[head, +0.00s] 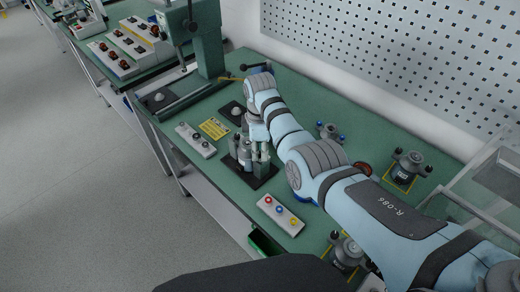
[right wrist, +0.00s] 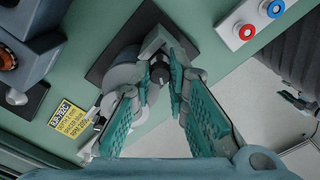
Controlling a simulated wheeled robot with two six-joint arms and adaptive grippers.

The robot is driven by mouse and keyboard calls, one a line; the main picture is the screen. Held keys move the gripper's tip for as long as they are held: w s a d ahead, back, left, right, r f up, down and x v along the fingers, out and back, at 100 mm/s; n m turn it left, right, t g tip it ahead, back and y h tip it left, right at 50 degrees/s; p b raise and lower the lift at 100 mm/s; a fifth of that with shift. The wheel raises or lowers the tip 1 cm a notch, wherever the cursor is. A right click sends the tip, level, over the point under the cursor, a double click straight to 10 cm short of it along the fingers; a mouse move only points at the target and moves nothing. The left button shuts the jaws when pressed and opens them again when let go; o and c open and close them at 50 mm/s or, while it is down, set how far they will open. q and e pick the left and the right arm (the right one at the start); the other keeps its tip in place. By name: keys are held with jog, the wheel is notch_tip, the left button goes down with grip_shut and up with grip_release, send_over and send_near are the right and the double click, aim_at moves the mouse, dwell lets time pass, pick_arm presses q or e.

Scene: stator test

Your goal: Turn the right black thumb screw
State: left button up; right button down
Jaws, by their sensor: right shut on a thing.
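A grey metal fixture (head: 244,157) stands on a black base plate (head: 263,182) on the green bench. My right gripper (head: 261,158) reaches down at the fixture's right side in the head view. In the right wrist view its green-padded fingers (right wrist: 161,84) are closed around the black thumb screw (right wrist: 159,72), which sits at a grey bracket (right wrist: 163,45) of the fixture. In the head view the screw is hidden by the fingers. The left black thumb screw cannot be made out. My left gripper is not in view.
A box with red, blue and yellow buttons (head: 281,214) is near the front edge. A grey switch box (head: 195,140) and a yellow label (head: 214,128) lie left. A green press (head: 203,45) stands behind. A motor-like unit (head: 405,168) stands right.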

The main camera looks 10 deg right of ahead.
jog(key=shift+r+m+p, duration=0.1)
jog(key=shift+m+p, duration=0.45)
jog(key=shift+m, duration=0.25)
jog(key=shift+m+p, duration=0.5)
jog(key=shift+m, duration=0.7)
jog(key=m, duration=0.3)
jog(key=shift+m+p, duration=0.3)
jog(key=shift+p, duration=0.05)
jog(key=shift+m, duration=1.5)
jog(key=c, duration=1.5)
grip_release()
jog(key=shift+c, duration=0.2)
